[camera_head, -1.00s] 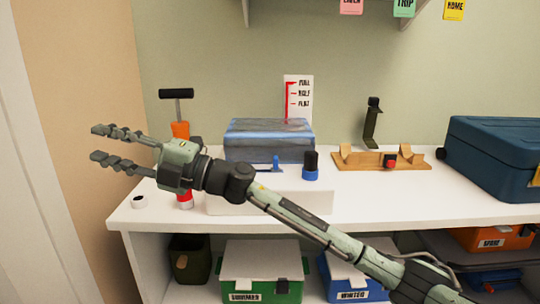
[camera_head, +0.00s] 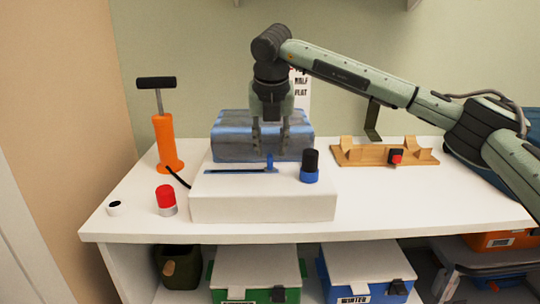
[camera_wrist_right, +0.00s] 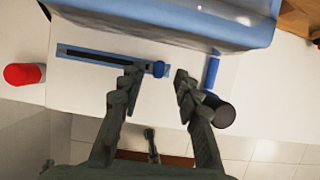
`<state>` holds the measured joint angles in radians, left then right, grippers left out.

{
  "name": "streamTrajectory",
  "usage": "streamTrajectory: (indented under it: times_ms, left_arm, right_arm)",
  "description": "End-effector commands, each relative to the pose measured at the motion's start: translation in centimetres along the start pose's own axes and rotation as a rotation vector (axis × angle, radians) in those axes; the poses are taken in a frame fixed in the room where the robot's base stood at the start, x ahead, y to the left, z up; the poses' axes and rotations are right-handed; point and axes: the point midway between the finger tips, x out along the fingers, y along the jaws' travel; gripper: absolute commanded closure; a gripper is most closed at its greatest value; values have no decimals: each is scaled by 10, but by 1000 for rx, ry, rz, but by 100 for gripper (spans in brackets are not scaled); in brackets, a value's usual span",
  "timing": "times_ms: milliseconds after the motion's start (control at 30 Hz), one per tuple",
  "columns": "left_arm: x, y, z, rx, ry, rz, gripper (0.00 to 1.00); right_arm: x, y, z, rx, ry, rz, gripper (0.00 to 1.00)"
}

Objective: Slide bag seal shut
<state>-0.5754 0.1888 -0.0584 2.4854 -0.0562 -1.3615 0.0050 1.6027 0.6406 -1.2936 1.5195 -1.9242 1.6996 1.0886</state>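The bag (camera_head: 235,135) is a glossy blue-grey bundle on the back of a white block (camera_head: 265,207). In front of it, a dark seal track with blue edges (camera_head: 232,171) runs left to right, with a small upright blue slider (camera_head: 270,163) at its right end. My right gripper (camera_head: 270,152) points down just above the slider. In the right wrist view its fingers (camera_wrist_right: 154,80) are open on either side of the blue slider knob (camera_wrist_right: 158,69), with gaps; contact is not visible. The bag's edge (camera_wrist_right: 180,25) shows beyond. My left gripper is not in view.
A blue-and-black capped valve (camera_head: 310,168) stands close right of the slider. An orange pump (camera_head: 166,140) with a black hose stands left, near a red-topped cylinder (camera_head: 166,199) and a small white roll (camera_head: 115,208). A wooden stand (camera_head: 385,155) is at right.

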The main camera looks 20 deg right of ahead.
Motion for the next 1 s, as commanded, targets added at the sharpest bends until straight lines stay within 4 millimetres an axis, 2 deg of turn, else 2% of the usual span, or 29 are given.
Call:
streamTrajectory:
  times_ms: [100,233,567,600,867,1000]
  left_arm:
    - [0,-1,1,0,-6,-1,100]
    - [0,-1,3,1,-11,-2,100]
    - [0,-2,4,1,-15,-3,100]
    - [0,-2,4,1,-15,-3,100]
    - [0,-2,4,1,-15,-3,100]
    - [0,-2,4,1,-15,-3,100]
  right_arm:
    - [20,0,-1,0,3,0,67]
    - [33,0,0,0,1,1,67]
    - [39,1,0,-1,1,3,67]
    - [39,1,0,-2,1,3,68]
    - [39,1,0,-2,1,4,100]
    - [38,1,0,-2,1,4,100]
